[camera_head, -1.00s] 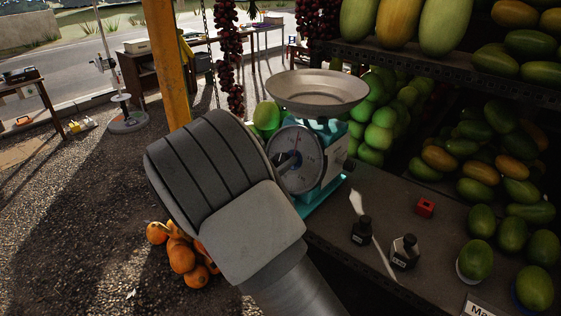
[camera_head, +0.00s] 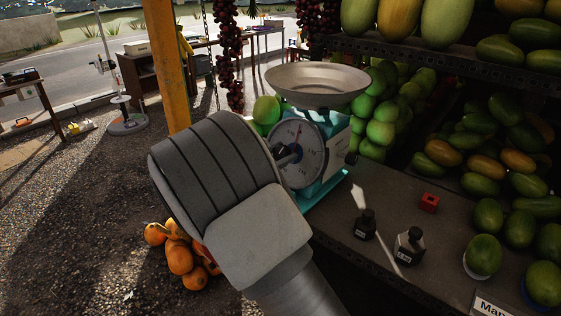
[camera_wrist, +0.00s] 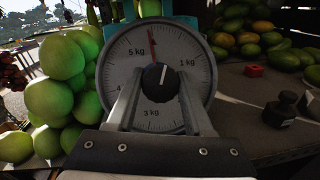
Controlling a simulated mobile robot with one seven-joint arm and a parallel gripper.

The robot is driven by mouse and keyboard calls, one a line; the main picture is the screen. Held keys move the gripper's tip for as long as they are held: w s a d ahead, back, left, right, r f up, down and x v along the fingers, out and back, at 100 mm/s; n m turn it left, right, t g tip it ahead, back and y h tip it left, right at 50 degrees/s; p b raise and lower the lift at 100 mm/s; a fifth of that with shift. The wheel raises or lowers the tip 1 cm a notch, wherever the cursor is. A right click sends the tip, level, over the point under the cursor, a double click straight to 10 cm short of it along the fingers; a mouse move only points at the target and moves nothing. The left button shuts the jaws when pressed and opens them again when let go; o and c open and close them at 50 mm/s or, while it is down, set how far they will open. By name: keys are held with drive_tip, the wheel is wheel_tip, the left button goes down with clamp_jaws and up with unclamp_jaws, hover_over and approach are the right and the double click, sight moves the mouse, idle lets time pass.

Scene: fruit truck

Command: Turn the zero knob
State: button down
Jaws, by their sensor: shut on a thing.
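In the wrist view, a black knob (camera_wrist: 160,83) with a white line sits at the middle of the dial (camera_wrist: 128,62). The white line stands almost upright, tilted slightly right. The red needle (camera_wrist: 152,42) points up, slightly left. My gripper (camera_wrist: 160,92) faces the dial, its two fingers on either side of the knob and shut on it. In the head view, my wrist hides the dial's left part, and the gripper (camera_head: 287,155) shows only partly.
Two dark weights (camera_head: 409,246) and a red cube (camera_head: 429,203) lie on the counter (camera_head: 345,240) right of the scale. Green fruit (camera_head: 381,132) is piled behind it. A yellow post (camera_head: 165,65) stands left, and orange fruit (camera_head: 180,257) lies below my arm.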

drive_tip(key=m+g+b, duration=0.1)
drive_tip(key=m, duration=0.2)
drive_tip(key=m+g+h+b, duration=0.1)
drive_tip(key=m, duration=0.2)
drive_tip(key=shift+f+g+b, duration=0.2)
drive_tip(key=shift+g+b, duration=0.1)
drive_tip(key=shift+b, duration=0.1)
drive_tip(key=shift+r+m+g+b, duration=0.1)
drive_tip(key=shift+m+g+b, duration=0.85)
drive_tip(key=shift+m, duration=1.65)
drive_tip(key=shift+c, duration=1.5)
unclamp_jaws()
drive_tip(key=shift+r, duration=0.1)
drive_tip(key=shift+a, duration=0.1)
drive_tip(key=v, duration=1.7)
drive_tip(key=shift+a, duration=0.25)
drive_tip(key=shift+w, duration=0.1)
